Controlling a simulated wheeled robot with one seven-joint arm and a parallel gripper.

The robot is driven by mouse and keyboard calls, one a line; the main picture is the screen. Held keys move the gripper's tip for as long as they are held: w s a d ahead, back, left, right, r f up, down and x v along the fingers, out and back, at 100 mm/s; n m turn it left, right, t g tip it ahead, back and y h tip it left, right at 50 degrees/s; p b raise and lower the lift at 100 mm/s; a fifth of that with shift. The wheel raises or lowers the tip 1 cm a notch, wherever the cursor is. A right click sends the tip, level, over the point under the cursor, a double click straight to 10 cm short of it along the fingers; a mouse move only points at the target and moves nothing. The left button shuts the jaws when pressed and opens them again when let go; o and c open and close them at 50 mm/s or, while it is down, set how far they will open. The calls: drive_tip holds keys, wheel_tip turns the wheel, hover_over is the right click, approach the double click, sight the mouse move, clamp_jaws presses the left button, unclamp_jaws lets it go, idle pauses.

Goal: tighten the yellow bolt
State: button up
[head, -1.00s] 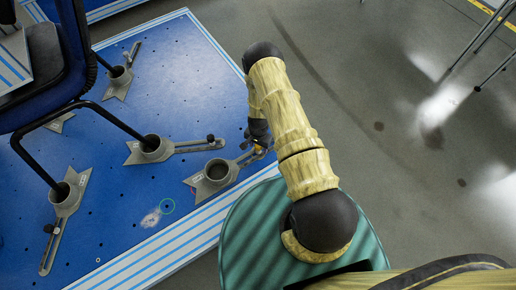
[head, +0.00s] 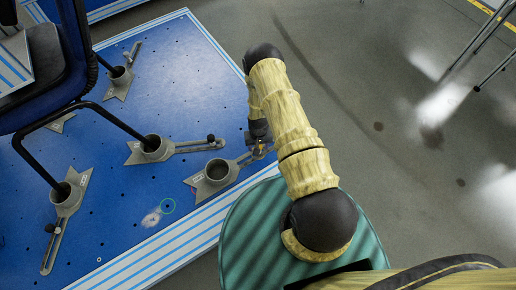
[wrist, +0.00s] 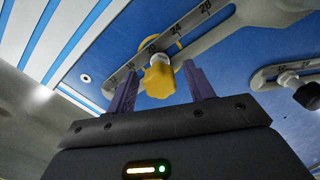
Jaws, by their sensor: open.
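The yellow bolt (wrist: 158,80) has a faceted head and sits at the slot of a grey clamp arm (wrist: 165,38) marked with numbers. My gripper (wrist: 159,70) is open, with one dark purple finger on each side of the bolt head. Gaps show between the fingers and the head, so they do not appear to touch it. In the head view my gripper (head: 259,140) is over the outer end of the clamp (head: 214,174) near the platform's right edge, and largely hides the bolt.
The blue platform (head: 120,215) carries several similar grey clamps with dark knobs. A chair's black legs (head: 85,103) stand in some of their cups at the left. A second slotted arm with a dark knob (wrist: 308,95) is right of my gripper.

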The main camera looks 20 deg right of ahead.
drive_tip(key=n, duration=0.4)
drive_tip(key=c, duration=1)
drive_tip(key=shift+o, duration=0.2)
drive_tip(key=m, duration=0.4)
drive_tip(key=shift+p, duration=0.3)
drive_tip(key=m, duration=0.4)
drive_tip(key=o, duration=1)
drive_tip(key=shift+c, duration=0.2)
